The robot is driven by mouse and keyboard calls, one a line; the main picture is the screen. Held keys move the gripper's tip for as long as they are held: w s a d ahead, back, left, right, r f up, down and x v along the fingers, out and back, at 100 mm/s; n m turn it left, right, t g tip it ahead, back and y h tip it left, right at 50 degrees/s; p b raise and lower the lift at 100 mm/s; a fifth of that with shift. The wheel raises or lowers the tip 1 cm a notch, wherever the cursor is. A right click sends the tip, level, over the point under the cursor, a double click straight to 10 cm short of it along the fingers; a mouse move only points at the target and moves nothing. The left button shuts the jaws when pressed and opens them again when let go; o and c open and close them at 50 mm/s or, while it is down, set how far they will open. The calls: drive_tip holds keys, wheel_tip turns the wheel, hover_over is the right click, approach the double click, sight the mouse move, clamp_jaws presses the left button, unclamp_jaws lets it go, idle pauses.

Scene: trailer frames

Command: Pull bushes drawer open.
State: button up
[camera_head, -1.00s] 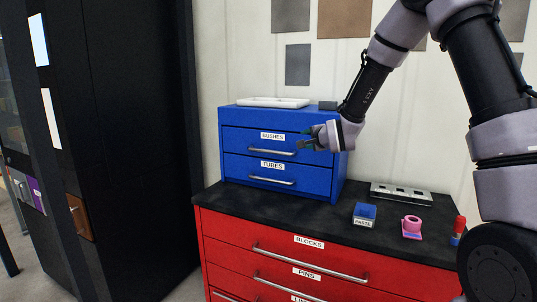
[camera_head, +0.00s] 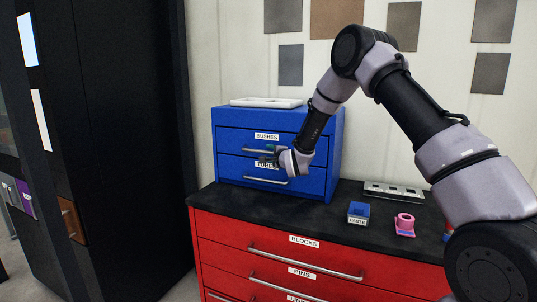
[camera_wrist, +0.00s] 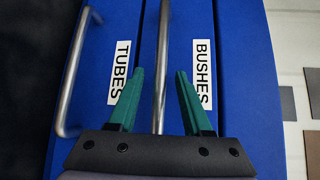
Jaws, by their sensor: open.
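The bushes drawer (camera_head: 235,140) is the upper drawer of a blue cabinet, labelled BUSHES (camera_head: 266,136); it looks closed. Its silver bar handle (camera_head: 252,151) runs across the front below the label. My gripper (camera_head: 267,154) is at the right part of this handle and hides some of it. In the wrist view, my gripper's green fingers (camera_wrist: 160,73) are apart, with the bushes handle (camera_wrist: 162,40) running between them. I cannot tell whether either finger touches it. The BUSHES label (camera_wrist: 202,72) lies beside the right finger there.
The tubes drawer (camera_head: 232,168) with its own handle (camera_head: 262,180) is directly below. A white tray (camera_head: 266,102) lies on the cabinet. The blue cabinet stands on a red tool chest (camera_head: 225,235). A blue paste box (camera_head: 358,211) and a pink item (camera_head: 404,223) stand to the right.

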drive_tip(key=shift+w+a+f, duration=0.1)
drive_tip(key=shift+w+a, duration=0.2)
drive_tip(key=shift+w, duration=0.3)
clamp_jaws()
drive_tip(key=shift+d, duration=0.1)
idle(1.0)
